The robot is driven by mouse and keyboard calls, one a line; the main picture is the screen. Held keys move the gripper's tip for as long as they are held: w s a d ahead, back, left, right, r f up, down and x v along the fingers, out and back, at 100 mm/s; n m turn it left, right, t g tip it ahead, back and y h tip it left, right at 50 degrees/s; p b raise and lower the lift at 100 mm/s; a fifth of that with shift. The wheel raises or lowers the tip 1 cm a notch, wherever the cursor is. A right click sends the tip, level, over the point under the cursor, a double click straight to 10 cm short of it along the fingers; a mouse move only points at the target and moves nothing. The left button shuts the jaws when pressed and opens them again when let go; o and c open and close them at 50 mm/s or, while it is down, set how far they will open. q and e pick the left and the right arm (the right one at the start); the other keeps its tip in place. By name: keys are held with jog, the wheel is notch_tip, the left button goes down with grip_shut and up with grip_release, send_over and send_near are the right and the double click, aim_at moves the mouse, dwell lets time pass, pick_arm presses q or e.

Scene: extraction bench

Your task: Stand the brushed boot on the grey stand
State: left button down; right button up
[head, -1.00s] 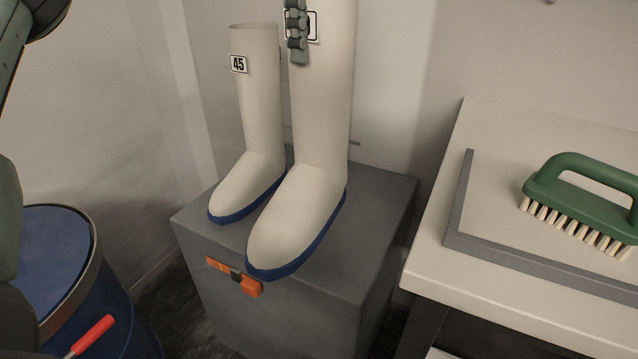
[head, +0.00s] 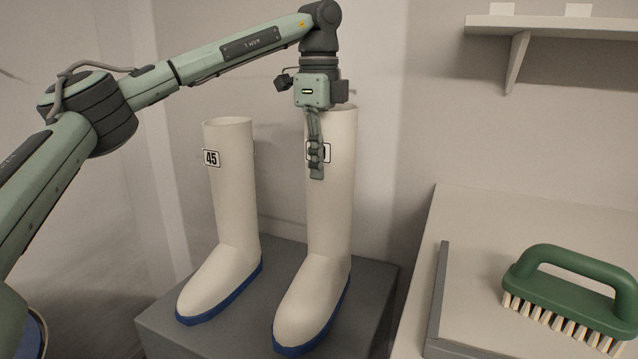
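The brushed boot (head: 328,232), white with a blue sole, is upright on the grey stand (head: 270,250), to the right of another boot. Its sole looks to be on the stand's top, though the contact under it cannot be seen clearly. My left gripper (head: 317,150) comes down from above at the boot's rim. One jointed finger lies against the front of the shaft, over a label it partly covers. The other finger is hidden, apparently inside the shaft, so the gripper looks shut on the shaft wall. My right gripper is out of view.
A second white boot (head: 230,210) marked 45 stands on the left of the stand. At right, a pale bench (head: 480,225) bears a grey-edged tray (head: 437,305) and a green brush (head: 570,295). A wall shelf (head: 550,25) is at upper right. A blue drum shows at lower left.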

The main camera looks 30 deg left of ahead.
aim_at(314, 223)
pick_arm(q)
jog(key=shift+w+f, duration=0.15)
jog(key=shift+f, duration=1.9)
jog(key=c, duration=2.2)
grip_release()
jog(key=shift+f, duration=0.15)
jog(key=o, duration=0.5)
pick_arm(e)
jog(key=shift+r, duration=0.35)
